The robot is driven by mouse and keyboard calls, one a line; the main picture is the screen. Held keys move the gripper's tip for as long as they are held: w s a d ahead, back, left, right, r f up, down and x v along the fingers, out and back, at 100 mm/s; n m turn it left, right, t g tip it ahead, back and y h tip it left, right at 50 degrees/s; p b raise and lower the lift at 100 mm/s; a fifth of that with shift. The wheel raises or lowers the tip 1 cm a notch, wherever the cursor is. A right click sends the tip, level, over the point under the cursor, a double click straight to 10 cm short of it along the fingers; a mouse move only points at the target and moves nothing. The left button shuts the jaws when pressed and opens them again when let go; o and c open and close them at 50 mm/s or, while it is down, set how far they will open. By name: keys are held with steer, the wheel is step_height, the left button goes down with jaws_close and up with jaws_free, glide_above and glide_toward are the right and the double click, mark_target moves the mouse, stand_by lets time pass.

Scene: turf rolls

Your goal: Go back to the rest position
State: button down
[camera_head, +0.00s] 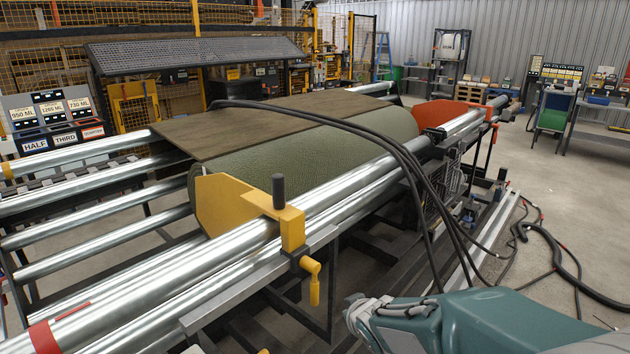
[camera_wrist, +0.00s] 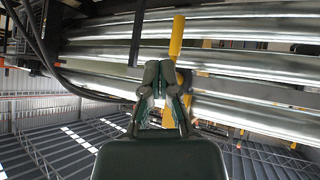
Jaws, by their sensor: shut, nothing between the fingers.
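My gripper (camera_wrist: 158,72) is shut and empty in the wrist view, its fingertips together in front of the metal rollers and a yellow bar (camera_wrist: 177,40). The yellow bar runs behind the fingers; I cannot tell whether they touch it. In the head view, my teal arm comes in from the lower right, and its grey end (camera_head: 358,312) is low, to the right of the yellow crank handle (camera_head: 312,280).
Long shiny rollers (camera_head: 180,270) cross the left and front. A yellow bracket (camera_head: 232,205) and an orange bracket (camera_head: 450,112) hold the roll's ends. Black cables (camera_head: 408,165) hang over the machine and lie on the floor at right. Open floor (camera_head: 545,185) lies beyond the cables.

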steer(key=s+d+r+m+g+h, duration=0.1)
steer(key=s+r, duration=0.4)
steer(key=s, duration=0.7)
steer(key=s+d+r+m+g+h, duration=0.1)
steer(key=s+d+r+m, duration=0.3)
steer(key=s, duration=0.7)
steer(key=shift+s+d+r+g, duration=0.35)
steer(key=shift+d+r+g, duration=0.2)
steer(key=shift+d+g, duration=0.5)
steer(key=shift+d, duration=0.25)
